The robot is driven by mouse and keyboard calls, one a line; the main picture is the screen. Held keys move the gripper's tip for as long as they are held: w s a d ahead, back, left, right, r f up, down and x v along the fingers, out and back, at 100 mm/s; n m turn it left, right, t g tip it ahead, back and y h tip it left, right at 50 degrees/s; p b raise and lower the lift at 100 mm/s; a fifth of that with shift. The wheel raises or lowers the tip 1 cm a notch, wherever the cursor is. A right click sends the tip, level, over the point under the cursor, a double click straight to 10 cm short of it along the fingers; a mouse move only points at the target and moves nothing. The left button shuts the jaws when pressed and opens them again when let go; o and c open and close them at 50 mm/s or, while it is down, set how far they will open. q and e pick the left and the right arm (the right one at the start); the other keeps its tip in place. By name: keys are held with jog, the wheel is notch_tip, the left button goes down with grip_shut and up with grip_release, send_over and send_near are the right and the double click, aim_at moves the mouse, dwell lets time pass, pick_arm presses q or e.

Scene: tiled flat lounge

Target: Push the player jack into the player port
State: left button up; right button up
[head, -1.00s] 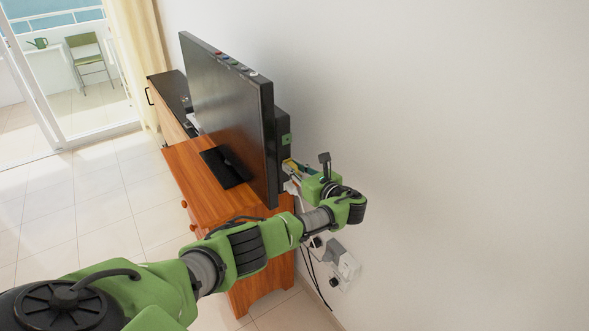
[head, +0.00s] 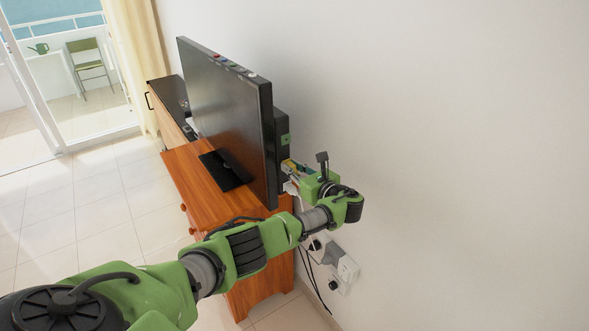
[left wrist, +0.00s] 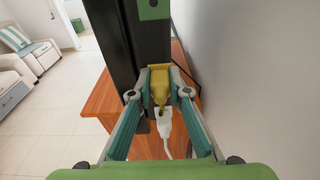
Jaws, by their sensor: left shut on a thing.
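My left gripper (head: 291,168) is at the right rear edge of the television (head: 228,115), close to its back housing. In the left wrist view its fingers (left wrist: 159,84) are shut on a yellow jack (left wrist: 160,92), between the television and the wall. The jack's far end is up against the television's dark side, where the port itself is hidden. I cannot tell how deep the jack sits. My right gripper is not in view.
A white connector with a white cable (left wrist: 165,124) hangs just below the jack. The television stands on a wooden cabinet (head: 190,172). The wall (head: 430,120) is close on the right, with sockets and black cables (head: 340,272) low down.

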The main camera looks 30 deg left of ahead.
pick_arm(q)
jog(key=o, duration=1)
jog(key=shift+s+a+r, duration=0.15)
jog(key=shift+s+a, duration=0.05)
jog(key=shift+a, duration=0.55)
jog(key=shift+d, duration=0.2)
jog(key=v, duration=1.2)
jog(key=shift+w+d+f, duration=0.25)
